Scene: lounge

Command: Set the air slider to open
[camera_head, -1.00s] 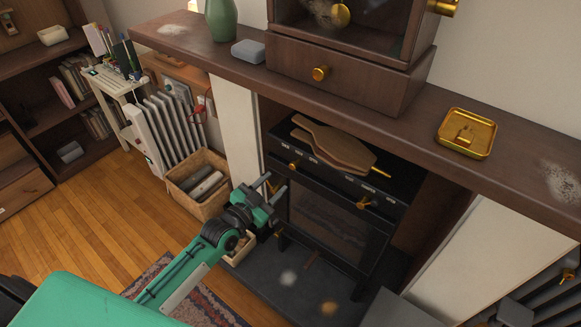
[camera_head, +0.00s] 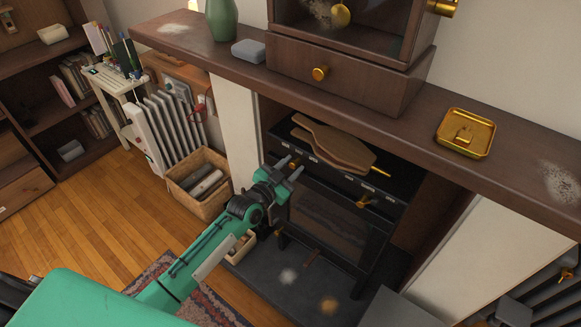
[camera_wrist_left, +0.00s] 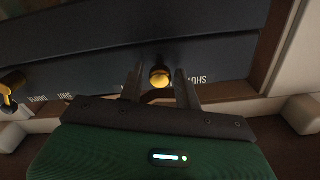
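The dark stove (camera_head: 335,215) stands in the fireplace. A brass knob (camera_wrist_left: 160,76), which looks like a slider knob, sits on its front strip; white lettering beside it is partly readable in the left wrist view. In the head view this knob is mostly hidden behind the gripper. A second brass knob (camera_head: 363,202) is further right on the stove front; it also shows at the left of the left wrist view (camera_wrist_left: 12,88). My left gripper (camera_head: 294,168) is open, its two fingers on either side of the first knob. Contact cannot be told. My right gripper is not in view.
Bellows (camera_head: 335,146) lie on the stove top. The wooden mantel (camera_head: 400,118) overhangs it, carrying a brass dish (camera_head: 466,134) and a wooden clock case (camera_head: 345,80). A log basket (camera_head: 200,185) and a radiator (camera_head: 175,125) stand left of the fireplace.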

